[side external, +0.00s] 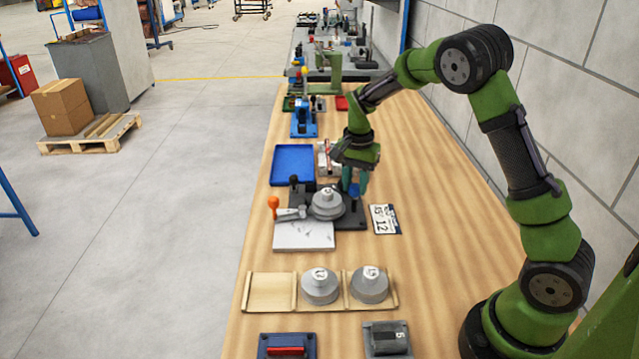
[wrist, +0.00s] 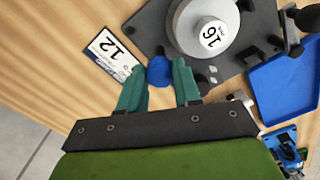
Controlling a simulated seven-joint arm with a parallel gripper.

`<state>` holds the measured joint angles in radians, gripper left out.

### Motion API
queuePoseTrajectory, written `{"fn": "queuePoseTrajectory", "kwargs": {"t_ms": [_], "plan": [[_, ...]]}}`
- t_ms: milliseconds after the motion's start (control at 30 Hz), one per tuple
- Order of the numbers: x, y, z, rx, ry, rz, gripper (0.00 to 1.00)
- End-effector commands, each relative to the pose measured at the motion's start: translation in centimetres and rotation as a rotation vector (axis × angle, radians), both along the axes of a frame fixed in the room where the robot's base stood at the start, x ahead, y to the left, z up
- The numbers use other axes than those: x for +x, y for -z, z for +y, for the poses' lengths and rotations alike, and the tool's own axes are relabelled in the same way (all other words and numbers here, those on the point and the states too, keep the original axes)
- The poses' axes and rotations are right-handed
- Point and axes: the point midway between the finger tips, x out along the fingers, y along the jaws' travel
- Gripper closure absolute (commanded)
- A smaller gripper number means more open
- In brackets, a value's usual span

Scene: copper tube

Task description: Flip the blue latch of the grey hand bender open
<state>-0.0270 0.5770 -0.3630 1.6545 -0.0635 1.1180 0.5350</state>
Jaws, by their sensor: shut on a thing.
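The grey hand bender stands on a dark base plate (side external: 352,218) on the wooden bench, with a round grey die (side external: 327,204) marked 16. An orange-knobbed lever (side external: 273,203) sticks out to its left. The blue latch (wrist: 160,71) shows in the wrist view at the base plate's edge, between my gripper's teal fingers. My gripper (wrist: 159,86) is shut on the blue latch. In the side view my gripper (side external: 354,184) reaches down behind the die, and the latch is mostly hidden by the fingers there.
A label card (side external: 385,219) marked 12 lies right of the bender. A blue tray (side external: 293,165) lies behind it. A wooden rack (side external: 272,292) with two grey dies stands in front. A blue device (side external: 304,118) stands farther back. Bare bench lies to the right.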

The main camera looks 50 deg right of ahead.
Motion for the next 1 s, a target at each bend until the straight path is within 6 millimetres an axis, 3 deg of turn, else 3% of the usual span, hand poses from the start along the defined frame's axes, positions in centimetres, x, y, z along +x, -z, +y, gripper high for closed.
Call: {"fn": "queuePoseTrajectory", "kwargs": {"t_ms": [400, 1000], "plan": [[0.09, -0.1, 0.07, 0.001, 0.26, 0.0, 0.98], [0.11, -0.11, 0.05, 0.002, 0.33, 0.0, 0.98]]}}
